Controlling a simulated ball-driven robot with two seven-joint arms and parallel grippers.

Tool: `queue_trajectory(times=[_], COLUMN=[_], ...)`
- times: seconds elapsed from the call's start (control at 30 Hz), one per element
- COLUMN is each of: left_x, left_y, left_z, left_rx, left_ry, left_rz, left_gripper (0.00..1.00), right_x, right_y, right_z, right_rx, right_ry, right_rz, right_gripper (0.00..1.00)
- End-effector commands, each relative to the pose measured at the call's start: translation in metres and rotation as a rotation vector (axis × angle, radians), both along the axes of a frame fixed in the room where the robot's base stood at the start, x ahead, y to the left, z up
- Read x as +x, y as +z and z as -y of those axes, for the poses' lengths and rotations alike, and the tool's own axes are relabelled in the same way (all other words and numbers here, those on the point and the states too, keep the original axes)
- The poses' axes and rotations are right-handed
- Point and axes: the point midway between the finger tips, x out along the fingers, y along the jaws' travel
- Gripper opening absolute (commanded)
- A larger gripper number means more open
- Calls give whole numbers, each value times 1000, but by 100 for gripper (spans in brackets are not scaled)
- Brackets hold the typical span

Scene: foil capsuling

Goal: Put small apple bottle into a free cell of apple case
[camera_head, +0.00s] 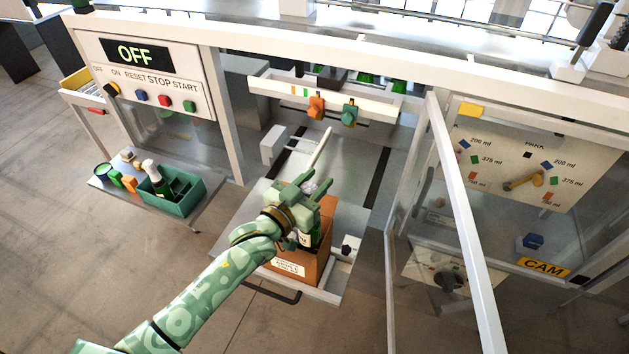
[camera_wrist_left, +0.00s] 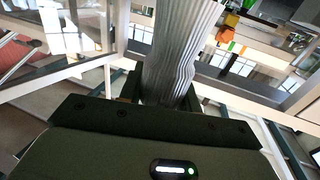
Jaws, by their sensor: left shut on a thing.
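My left gripper (camera_head: 318,187) is over the brown case with a white label (camera_head: 291,268); the label is too small to read surely. It is shut on the small apple bottle, whose wrinkled silver foil neck (camera_wrist_left: 172,60) rises between the fingers in the left wrist view. In the head view a slender pale neck (camera_head: 320,149) sticks up beyond the fingers, tilted right. A dark green bottle body with a pale label (camera_head: 311,236) shows below the gripper at the case; I cannot tell whether it belongs to the held bottle. The gripper hides most of the case's cells.
A teal crate (camera_head: 186,205) with a white-necked bottle (camera_head: 152,170) stands on the left shelf. The control panel (camera_head: 150,80) reads OFF. An open door frame (camera_head: 462,200) stands right of the case. Orange and green knobs (camera_head: 317,107) are on the rail behind.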

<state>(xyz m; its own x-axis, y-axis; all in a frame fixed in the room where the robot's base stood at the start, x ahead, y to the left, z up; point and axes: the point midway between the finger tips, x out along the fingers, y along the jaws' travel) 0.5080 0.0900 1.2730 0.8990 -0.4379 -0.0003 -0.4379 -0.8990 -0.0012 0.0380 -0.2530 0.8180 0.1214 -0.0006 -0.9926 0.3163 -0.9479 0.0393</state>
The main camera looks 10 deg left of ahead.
Motion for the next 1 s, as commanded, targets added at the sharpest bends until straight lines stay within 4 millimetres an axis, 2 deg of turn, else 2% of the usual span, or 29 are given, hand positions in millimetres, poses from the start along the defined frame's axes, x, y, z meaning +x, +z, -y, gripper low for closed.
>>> queue_trajectory(times=[1.0], left_x=[0], left_y=[3], left_z=[0], left_rx=[-3], left_ry=[0], left_rz=[3], left_gripper=[0], right_x=[0], right_y=[6], right_z=[0], right_rx=[0], right_ry=[0], right_rz=[0], right_gripper=[36])
